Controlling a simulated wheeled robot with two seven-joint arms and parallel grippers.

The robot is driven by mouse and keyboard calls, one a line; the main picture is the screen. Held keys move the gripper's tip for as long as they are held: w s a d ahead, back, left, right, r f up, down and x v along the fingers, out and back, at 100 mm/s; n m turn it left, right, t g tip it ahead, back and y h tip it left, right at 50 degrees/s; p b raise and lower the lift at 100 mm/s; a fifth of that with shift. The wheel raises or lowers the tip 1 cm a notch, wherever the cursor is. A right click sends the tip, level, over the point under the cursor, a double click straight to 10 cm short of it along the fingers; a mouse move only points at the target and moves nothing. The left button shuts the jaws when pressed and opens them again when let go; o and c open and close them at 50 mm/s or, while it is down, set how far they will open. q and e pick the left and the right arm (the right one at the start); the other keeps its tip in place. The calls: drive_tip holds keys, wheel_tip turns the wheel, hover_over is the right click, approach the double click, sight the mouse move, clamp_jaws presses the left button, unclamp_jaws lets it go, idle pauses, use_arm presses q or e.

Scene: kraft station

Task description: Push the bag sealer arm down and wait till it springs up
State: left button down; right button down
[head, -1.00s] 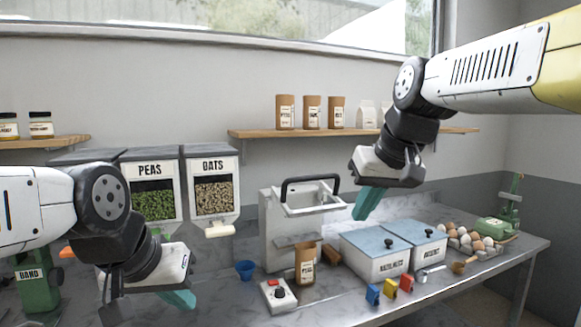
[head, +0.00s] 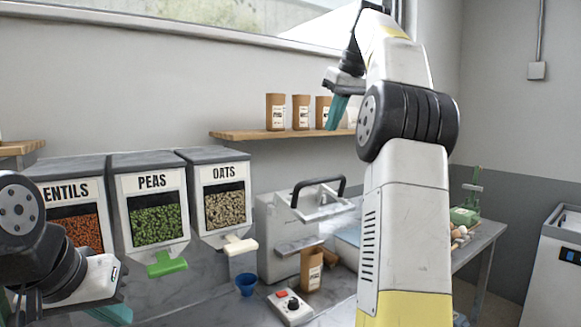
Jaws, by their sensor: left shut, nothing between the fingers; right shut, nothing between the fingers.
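The bag sealer (head: 270,232) is a pale grey machine on the counter, with a black handle (head: 318,184) on its arm. The arm is up. A brown paper bag (head: 312,270) stands upright at the sealer's front, below the arm. A small control box (head: 290,306) with a red switch and a black knob lies in front of it. My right gripper (head: 337,114) is shut and empty, above the handle and apart from it, seen against the shelf. My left gripper (head: 118,315) is shut and empty at the lower left, well away from the sealer.
Lentils, peas (head: 156,218) and oats (head: 224,208) dispensers stand left of the sealer. A blue funnel cup (head: 246,284) stands on the counter. A wall shelf (head: 258,134) holds several bags. My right arm hides much of the counter's right part.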

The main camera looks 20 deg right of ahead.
drive_tip(key=shift+w, duration=0.3)
drive_tip(key=shift+a, duration=0.1)
drive_tip(key=x, duration=0.9)
drive_tip(key=shift+w+f, duration=0.15)
drive_tip(key=shift+f, duration=0.15)
drive_tip(key=f, duration=0.2)
drive_tip(key=shift+s+f, duration=0.4)
drive_tip(key=shift+s+d+f, duration=0.15)
drive_tip(key=shift+d+f, duration=0.1)
drive_tip(key=shift+f, duration=0.35)
